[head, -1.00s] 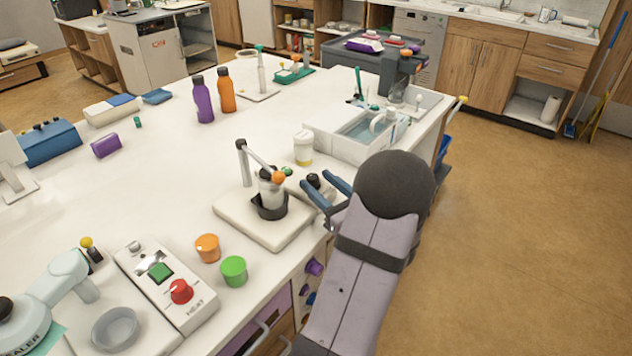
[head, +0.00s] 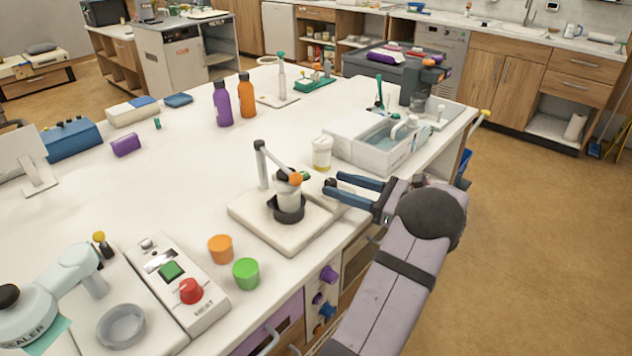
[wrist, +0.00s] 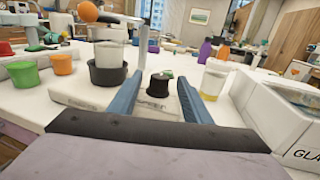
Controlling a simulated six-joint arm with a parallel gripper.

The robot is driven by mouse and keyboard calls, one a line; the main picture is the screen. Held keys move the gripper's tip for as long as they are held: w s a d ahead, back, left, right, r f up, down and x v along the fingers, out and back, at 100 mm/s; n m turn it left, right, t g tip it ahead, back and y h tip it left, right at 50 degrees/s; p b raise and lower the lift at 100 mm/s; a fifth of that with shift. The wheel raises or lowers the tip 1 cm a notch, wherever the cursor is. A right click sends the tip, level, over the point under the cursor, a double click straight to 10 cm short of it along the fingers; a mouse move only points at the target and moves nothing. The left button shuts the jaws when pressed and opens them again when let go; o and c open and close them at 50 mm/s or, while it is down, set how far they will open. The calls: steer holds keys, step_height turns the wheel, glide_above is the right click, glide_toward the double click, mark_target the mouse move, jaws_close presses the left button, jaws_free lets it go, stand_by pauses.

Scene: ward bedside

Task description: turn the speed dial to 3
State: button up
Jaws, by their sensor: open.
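A black round dial (wrist: 158,88) stands on a pale base (wrist: 85,92) in the wrist view, with dark lettering in front of it that I cannot read surely. The dial's setting is not readable. In the head view the pale base (head: 250,222) carries a beaker in a black holder, and the dial is hidden around my fingers. My gripper (head: 332,184) is open, its two blue fingers at the right end of this base. In the wrist view the dial appears between the fingers, apart from both.
A white box (head: 375,160) with a blue inside is to the right. Orange (head: 221,248) and green (head: 246,273) cups stand in front left. The left tabletop has free room.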

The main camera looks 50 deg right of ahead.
mark_target(319, 183)
steer(key=shift+p+x, duration=0.55)
steer(key=shift+x, duration=3.1)
steer(key=c, duration=1)
steer(key=shift+c, duration=0.2)
steer(key=shift+r, duration=0.1)
steer(key=shift+d+m+h, duration=0.15)
steer(key=shift+m+h, duration=0.55)
steer(key=shift+h, duration=0.4)
steer(key=m+h, duration=0.1)
steer(key=h, duration=0.1)
steer(key=d+m+h, duration=0.1)
steer(key=h, duration=0.1)
steer(key=shift+w+m, duration=0.1)
steer(key=shift+m, duration=0.3)
steer(key=shift+d+m+h, duration=0.15)
steer(key=shift+m+h, duration=0.15)
steer(key=shift+h, duration=0.3)
